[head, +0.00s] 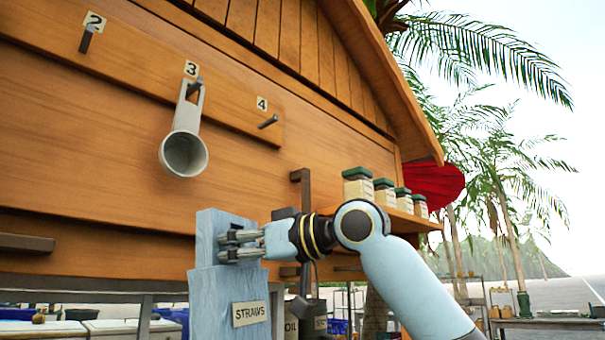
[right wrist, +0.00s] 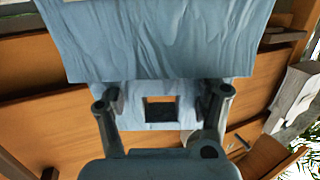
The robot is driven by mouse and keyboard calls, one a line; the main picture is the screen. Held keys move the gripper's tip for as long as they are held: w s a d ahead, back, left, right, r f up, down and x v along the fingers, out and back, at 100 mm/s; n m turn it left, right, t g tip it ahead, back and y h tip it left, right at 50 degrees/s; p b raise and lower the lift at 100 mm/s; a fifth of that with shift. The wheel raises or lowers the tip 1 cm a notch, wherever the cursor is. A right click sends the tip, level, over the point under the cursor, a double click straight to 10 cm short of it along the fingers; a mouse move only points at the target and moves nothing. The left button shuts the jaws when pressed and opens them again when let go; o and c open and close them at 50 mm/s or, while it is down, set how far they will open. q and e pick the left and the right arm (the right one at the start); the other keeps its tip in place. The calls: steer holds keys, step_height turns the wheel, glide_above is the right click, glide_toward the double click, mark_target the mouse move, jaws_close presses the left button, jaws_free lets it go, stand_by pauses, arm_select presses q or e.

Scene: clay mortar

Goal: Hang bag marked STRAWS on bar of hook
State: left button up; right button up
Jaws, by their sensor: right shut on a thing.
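The light blue bag (head: 208,300) carries a pale label reading STRAWS and hangs roughly upright, low in the head view. My right gripper (head: 238,246) is shut on its upper part. In the right wrist view the bag (right wrist: 160,45) spans the top, and a rectangular opening (right wrist: 160,110) in its upper strip lies between the fingers (right wrist: 160,100). On the wooden wall, the peg under number 2 (head: 86,40) and the peg under number 4 (head: 268,122) are bare. The bag is below the pegs and apart from them. My left gripper is out of view.
A grey scoop (head: 184,150) hangs from the peg under number 3 (head: 195,88). Several green-lidded jars (head: 358,186) stand on a wooden shelf (head: 410,220) to the right, behind my right arm. A dark bar (head: 25,243) juts from the wall at lower left.

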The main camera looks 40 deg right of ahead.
steer(key=s+d+r+m+h+p, duration=0.1)
steer(key=s+d+r+h+p, duration=0.15)
steer(key=r, duration=0.65)
steer(key=s+d+r+m+h+p, duration=0.1)
steer(key=d+r+m+h+p, duration=0.2)
steer(key=r, duration=0.6)
steer(key=s+d+r+h+p, duration=0.1)
steer(key=s+d+r+p, duration=0.2)
steer(key=r, duration=0.6)
steer(key=shift+t+y, duration=0.25)
steer(key=shift+t, duration=0.15)
steer(key=shift+d+r+p+x, duration=0.15)
steer(key=shift+p+x, duration=0.25)
steer(key=shift+x, duration=1.4)
steer(key=shift+d+r+p+x, duration=0.1)
steer(key=shift+d+p+x, duration=0.3)
steer(key=shift+x, duration=1.4)
steer(key=shift+d+r+p+x, duration=0.1)
steer(key=shift+p+x, duration=0.35)
steer(key=shift+x, duration=1.35)
steer(key=shift+w+f, duration=0.15)
steer(key=o, duration=1.8)
